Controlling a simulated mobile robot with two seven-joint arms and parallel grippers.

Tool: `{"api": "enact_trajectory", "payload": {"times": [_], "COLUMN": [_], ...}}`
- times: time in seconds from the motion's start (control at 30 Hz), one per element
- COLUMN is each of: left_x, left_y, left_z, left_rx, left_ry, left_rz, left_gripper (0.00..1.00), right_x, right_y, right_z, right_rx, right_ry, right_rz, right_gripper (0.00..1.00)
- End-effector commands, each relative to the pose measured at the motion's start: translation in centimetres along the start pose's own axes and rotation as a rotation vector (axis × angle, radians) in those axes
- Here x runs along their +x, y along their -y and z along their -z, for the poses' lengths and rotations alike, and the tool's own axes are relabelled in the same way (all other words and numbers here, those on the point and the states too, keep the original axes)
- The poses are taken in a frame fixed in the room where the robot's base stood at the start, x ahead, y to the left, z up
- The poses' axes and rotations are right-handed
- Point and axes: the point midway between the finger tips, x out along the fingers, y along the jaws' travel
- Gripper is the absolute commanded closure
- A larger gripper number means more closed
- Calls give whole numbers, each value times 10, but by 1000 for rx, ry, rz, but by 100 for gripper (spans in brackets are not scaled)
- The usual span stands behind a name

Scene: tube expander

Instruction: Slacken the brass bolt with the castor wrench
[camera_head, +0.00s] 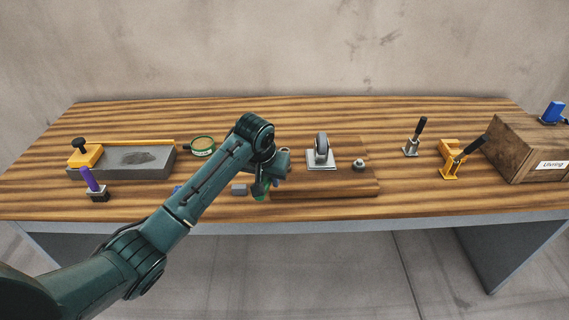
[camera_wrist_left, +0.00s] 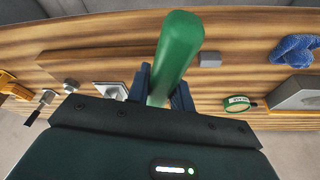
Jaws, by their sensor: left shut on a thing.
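My left gripper (camera_head: 274,180) is shut on a green-handled tool (camera_head: 262,189), at the left end of a wooden board. The left wrist view shows the thick green handle (camera_wrist_left: 178,52) between the blue fingers (camera_wrist_left: 163,92); its working end is hidden, so I cannot tell whether it is the castor wrench. A castor (camera_head: 321,152) with a dark wheel stands on a pale plate on the board (camera_head: 345,188). A grey bolt head (camera_head: 358,165) sits to its right on the board. I cannot make out a brass-coloured bolt. My right gripper is not in view.
A sharpening stone (camera_head: 135,165), purple-handled clamp (camera_head: 92,183) and green tape roll (camera_head: 203,146) are on the left. A small grey block (camera_head: 239,189) lies left of the gripper. Black-handled clamps (camera_head: 411,145) (camera_head: 452,165) and a wooden crate (camera_head: 512,150) are on the right.

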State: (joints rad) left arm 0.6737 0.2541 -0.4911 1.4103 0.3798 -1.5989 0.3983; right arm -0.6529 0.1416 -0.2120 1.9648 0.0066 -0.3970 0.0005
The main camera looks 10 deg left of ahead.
Motion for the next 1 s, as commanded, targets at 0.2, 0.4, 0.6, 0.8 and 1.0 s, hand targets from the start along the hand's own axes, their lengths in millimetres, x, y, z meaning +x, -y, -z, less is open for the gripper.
{"api": "enact_trajectory", "payload": {"times": [0.2,0.4,0.6,0.8,1.0], "left_x": [-13,-25,-36,-48,-55], "left_y": [0,0,0,0,0], "left_z": [5,9,13,17,19], "left_rx": [0,-1,0,0,0], "left_ry": [-2,-3,-2,-3,-1], "left_rz": [-1,-2,-2,-2,-1], "left_gripper": [100,100,100,100,100], "right_x": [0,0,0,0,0], "right_y": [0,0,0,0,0], "right_z": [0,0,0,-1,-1], "right_rx": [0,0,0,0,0], "right_ry": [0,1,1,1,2], "right_rz": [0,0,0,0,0], "right_gripper": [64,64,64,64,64]}}
